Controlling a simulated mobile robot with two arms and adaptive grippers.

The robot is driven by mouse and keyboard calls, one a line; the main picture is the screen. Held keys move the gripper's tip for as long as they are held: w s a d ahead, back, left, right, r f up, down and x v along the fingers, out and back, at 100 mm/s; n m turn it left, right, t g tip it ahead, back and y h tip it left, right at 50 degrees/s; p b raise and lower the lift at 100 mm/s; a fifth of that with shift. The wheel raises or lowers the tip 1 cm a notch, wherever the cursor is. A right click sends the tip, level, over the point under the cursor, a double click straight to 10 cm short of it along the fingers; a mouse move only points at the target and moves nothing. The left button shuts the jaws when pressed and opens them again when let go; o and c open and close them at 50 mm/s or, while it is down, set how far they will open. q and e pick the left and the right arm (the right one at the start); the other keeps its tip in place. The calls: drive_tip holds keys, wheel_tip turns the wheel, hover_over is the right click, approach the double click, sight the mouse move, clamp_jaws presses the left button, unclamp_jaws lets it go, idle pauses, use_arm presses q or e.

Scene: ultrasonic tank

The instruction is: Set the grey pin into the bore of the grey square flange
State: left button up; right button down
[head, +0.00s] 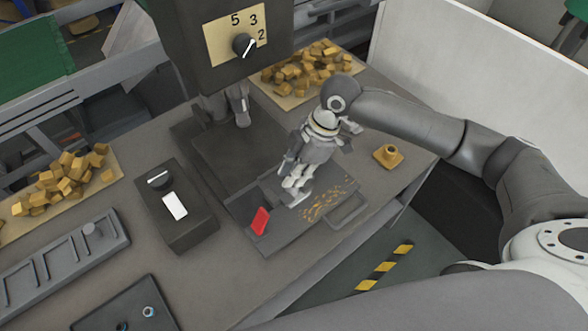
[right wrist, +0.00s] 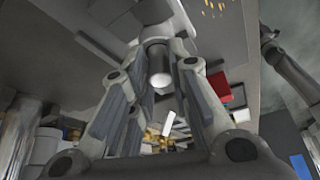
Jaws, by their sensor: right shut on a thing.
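In the head view the fingers largely hide the pin. I cannot clearly pick out the grey square flange. A small grey round piece (head: 92,229) stands on the slotted grey tray at the left, and I cannot tell what it is. My left gripper is not in view.
The machine head with a numbered dial (head: 244,45) stands behind the gripper. A red lever (head: 260,221), a switch box (head: 180,226) and a brass-coloured flanged piece (head: 388,155) are nearby. Yellow-brown chunks lie on mats (head: 300,97). The slotted tray (head: 60,262) is at left.

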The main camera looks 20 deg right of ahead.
drive_tip(key=c, duration=1.3)
unclamp_jaws()
drive_tip(key=shift+o, duration=0.5)
drive_tip(key=o, duration=0.4)
wheel_tip(320, 180, up, 7)
drive_tip(key=p, duration=0.8)
